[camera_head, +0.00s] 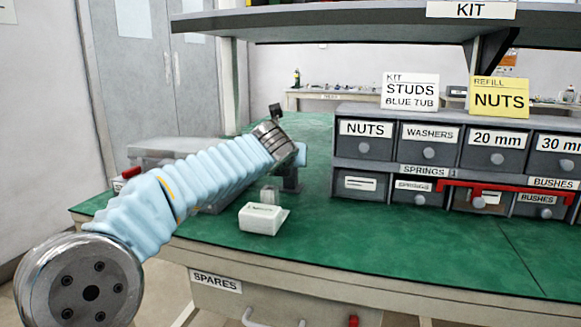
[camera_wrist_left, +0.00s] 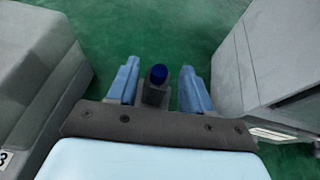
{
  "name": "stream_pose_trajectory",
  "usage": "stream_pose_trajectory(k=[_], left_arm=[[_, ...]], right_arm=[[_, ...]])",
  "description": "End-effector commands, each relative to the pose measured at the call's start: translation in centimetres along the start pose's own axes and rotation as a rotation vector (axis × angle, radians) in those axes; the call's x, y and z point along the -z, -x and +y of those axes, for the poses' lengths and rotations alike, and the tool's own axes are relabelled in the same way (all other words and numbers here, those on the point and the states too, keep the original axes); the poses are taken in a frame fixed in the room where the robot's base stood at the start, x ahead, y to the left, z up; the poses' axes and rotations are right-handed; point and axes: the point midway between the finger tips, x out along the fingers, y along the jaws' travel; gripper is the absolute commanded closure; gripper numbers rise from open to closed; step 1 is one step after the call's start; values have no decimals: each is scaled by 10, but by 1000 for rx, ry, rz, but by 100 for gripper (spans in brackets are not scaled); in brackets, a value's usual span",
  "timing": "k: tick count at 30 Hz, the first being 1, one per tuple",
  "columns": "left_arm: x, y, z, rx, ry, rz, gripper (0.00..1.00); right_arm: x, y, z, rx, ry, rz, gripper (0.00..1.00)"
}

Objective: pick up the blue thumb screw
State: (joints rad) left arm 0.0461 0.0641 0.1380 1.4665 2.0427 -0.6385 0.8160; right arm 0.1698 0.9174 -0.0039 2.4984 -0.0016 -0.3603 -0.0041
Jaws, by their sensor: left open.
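Gaps show between the screw and both fingers. I cannot tell how far below the fingertips the screw is. In the head view my left arm reaches in from the left over the green bench, and its gripper (camera_head: 291,178) is small and partly hidden behind the wrist. The screw cannot be made out there. My right gripper is in neither view.
A grey drawer cabinet (camera_head: 376,148) stands on the green bench (camera_head: 330,245) to the right of the gripper. A small white carton (camera_head: 262,219) stands in front. A grey case (camera_head: 160,147) lies to the left, partly behind my arm. A shelf (camera_head: 380,22) hangs above.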

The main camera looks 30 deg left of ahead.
Motion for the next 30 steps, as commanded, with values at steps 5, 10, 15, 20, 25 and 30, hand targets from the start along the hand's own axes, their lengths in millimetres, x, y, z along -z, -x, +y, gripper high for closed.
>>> stream_pose_trajectory(k=[5, 10, 15, 20, 25, 30], left_arm=[[-1, -4, 0, 0, 0, -1, 50], [0, -4, 0, 0, 0, -1, 62], [0, -4, 0, 0, 0, -1, 88], [0, -4, 0, 0, 0, -1, 100], [-1, -4, 0, 0, 0, -1, 100], [-8, -1, 0, 1, 1, -2, 100]], right_arm=[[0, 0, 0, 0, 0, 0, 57], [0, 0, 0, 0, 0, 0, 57], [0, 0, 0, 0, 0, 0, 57], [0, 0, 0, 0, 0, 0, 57], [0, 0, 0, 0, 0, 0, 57], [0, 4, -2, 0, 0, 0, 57]])
